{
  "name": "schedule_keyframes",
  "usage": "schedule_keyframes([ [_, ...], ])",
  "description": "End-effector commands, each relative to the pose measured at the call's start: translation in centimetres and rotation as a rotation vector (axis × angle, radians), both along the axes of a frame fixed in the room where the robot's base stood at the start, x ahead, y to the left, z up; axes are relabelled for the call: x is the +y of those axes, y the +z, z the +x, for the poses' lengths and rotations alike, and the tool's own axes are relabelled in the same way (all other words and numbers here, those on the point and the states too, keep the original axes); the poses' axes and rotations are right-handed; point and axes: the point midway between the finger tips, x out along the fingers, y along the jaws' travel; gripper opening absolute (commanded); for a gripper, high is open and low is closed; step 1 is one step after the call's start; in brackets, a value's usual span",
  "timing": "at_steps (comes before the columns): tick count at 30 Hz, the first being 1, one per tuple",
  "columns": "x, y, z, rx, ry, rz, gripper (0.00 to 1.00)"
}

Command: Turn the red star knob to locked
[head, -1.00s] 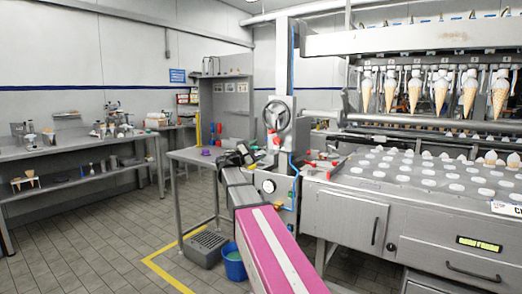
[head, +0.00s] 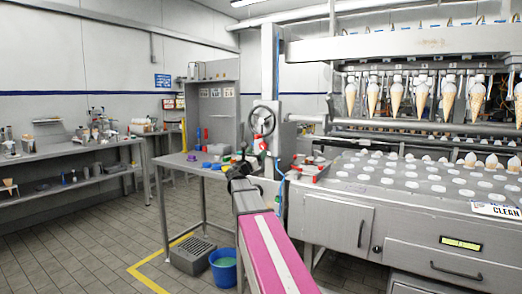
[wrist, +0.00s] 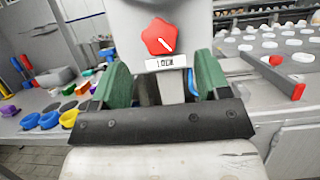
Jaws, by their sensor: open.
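The red star knob (wrist: 159,38) is at the upper middle of the wrist view, on a pale upright panel. A white pointer mark on it slants down to the right. A small white label (wrist: 166,63) is just below it, its text too blurred to read surely. My gripper (wrist: 163,66) is open, with its green pads spread left and right below the knob. Nothing is held, and the knob looks apart from the pads. In the head view my gripper (head: 240,168) is in front of the column with the handwheel (head: 262,120).
Coloured cups (wrist: 48,121) stand on the steel table at left. A red-ended bar (wrist: 275,76) juts out at right, near the cone machine's tray (head: 400,185). A blue bucket (head: 224,268) and a grey crate (head: 193,256) are on the floor.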

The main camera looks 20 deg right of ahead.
Motion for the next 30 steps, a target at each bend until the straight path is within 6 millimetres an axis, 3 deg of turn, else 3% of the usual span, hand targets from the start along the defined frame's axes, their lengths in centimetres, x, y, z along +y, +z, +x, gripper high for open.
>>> schedule_keyframes([
  [9, -3.1, 1.6, 2.5, 0.0, -0.001, 0.002, 0.69],
  [21, -3.5, 1.8, 2.7, -0.001, 0.0, 0.002, 0.69],
  [23, -3.5, 1.8, 2.7, -0.001, 0.0, 0.002, 0.53],
  [26, -3.5, 1.8, 2.7, -0.001, 0.0, 0.002, 0.21],
  [30, -3.5, 1.8, 2.7, -0.001, 0.0, 0.002, 0.2],
])
